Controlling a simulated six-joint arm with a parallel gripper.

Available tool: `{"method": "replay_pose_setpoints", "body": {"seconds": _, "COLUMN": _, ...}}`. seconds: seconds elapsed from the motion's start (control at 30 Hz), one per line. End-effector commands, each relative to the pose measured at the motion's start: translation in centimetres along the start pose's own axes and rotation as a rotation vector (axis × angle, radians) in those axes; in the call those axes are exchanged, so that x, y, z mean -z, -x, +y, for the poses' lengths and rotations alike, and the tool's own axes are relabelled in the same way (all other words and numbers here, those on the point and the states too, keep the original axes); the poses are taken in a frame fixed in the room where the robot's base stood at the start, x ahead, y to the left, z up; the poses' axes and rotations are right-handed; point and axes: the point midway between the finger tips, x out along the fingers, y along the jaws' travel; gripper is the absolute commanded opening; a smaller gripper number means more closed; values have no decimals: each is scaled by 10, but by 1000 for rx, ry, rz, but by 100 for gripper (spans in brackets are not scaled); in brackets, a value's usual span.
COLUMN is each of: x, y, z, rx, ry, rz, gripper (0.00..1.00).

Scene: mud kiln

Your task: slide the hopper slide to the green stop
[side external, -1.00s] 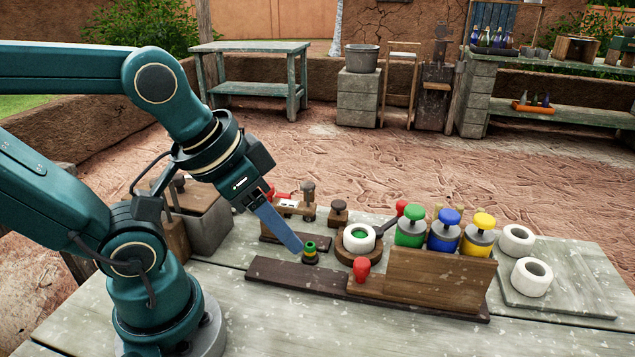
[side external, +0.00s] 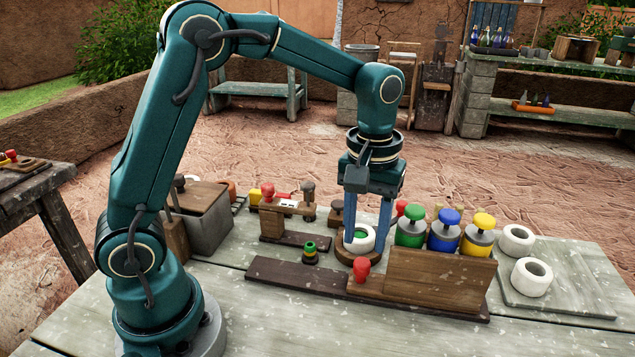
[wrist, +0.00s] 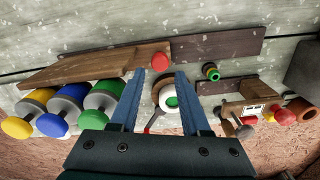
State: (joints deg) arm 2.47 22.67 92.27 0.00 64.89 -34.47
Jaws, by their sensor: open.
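A red knob (side external: 361,270) stands on a low wooden block, which looks like the hopper slide (side external: 376,287), at the left end of a taller wooden box (side external: 440,278). The block sits on a long dark rail (side external: 290,276) that runs on to the left. A short green-banded peg (side external: 310,254), likely the green stop, stands behind the rail's left part. My gripper (side external: 367,243) points down, open and empty, behind the red knob and around the white ring's area. In the wrist view the knob (wrist: 160,62) lies just beyond the fingertips (wrist: 160,80).
A white ring (side external: 369,239) with a green centre sits on a round wooden base, close to my fingers. Green (side external: 410,228), blue (side external: 445,230) and yellow (side external: 478,236) knobbed canisters stand behind the box. White rings lie on a board at right. The front tabletop is clear.

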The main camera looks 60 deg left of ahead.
Motion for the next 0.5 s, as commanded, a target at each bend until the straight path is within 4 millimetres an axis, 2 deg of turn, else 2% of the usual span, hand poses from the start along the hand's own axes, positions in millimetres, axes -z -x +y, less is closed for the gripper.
{"method": "replay_pose_setpoints", "body": {"seconds": 0.4, "x": 0, "y": -45, "z": 0, "rx": 4, "ry": 2, "rz": -7, "gripper": 47}}
{"method": "replay_pose_setpoints", "body": {"seconds": 0.5, "x": 0, "y": -50, "z": 0, "rx": 2, "ry": 2, "rz": -4, "gripper": 47}}
